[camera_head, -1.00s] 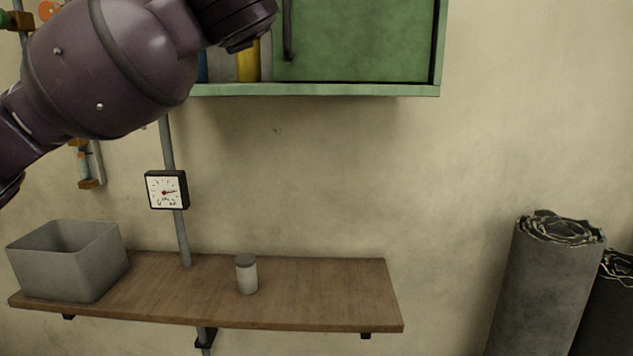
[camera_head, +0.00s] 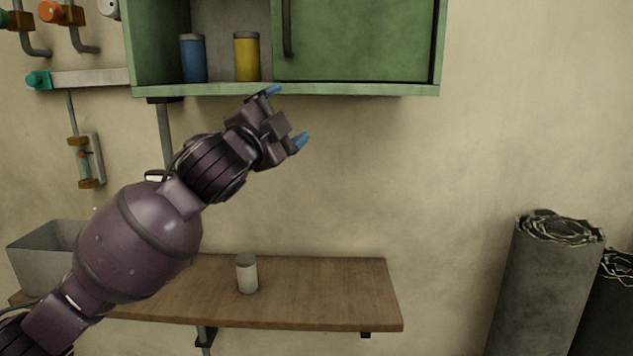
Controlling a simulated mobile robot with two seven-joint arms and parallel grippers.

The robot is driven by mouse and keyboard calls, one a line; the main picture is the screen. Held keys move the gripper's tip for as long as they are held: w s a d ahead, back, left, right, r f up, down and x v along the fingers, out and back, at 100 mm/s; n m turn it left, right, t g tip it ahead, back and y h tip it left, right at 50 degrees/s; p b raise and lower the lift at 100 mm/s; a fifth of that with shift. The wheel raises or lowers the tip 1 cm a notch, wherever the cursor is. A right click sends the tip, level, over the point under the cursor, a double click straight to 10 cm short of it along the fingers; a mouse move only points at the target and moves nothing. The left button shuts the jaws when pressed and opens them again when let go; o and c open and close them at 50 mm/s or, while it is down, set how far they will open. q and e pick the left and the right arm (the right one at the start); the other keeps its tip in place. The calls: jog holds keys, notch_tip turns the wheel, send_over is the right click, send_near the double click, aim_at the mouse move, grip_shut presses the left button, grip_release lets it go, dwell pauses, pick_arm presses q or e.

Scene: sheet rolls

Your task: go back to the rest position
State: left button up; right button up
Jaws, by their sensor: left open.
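My left gripper (camera_head: 287,116) is open and empty, with its two blue fingertips apart. It is raised in front of the wall, just below the green cabinet's lower edge and above the wooden shelf. My right gripper is not in view.
A green cabinet (camera_head: 360,40) holds a blue canister (camera_head: 193,60) and a yellow canister (camera_head: 246,58). A wooden shelf (camera_head: 330,290) carries a small grey-white jar (camera_head: 247,274) and a grey bin (camera_head: 40,258). Dark sheet rolls (camera_head: 545,290) stand at right. Wall space between is clear.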

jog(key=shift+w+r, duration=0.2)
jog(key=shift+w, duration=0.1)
pick_arm(q)
jog(key=s+a+f+n+y, duration=0.2)
jog(key=a+f+n, duration=0.2)
jog(key=f, duration=0.7)
jog(key=s+a+f+n+y, duration=0.15)
jog(key=a+f+n, duration=0.3)
jog(key=f, duration=0.75)
jog(key=s+a+f+n+y, duration=0.2)
jog(key=a+f+n, duration=0.25)
jog(key=f, duration=0.65)
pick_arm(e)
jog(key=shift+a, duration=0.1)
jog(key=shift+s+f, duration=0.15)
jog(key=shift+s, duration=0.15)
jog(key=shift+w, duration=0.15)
pick_arm(q)
jog(key=s+a+f+n+g+y, duration=0.2)
jog(key=s+a+f+g, duration=0.1)
jog(key=s+f, duration=1)
jog(key=s+a+f+n+g+y, duration=0.3)
jog(key=s+a+f, duration=0.3)
jog(key=s+f, duration=0.7)
jog(key=shift+a+f+g, duration=0.15)
jog(key=shift+f+g, duration=0.1)
jog(key=shift+g, duration=0.15)
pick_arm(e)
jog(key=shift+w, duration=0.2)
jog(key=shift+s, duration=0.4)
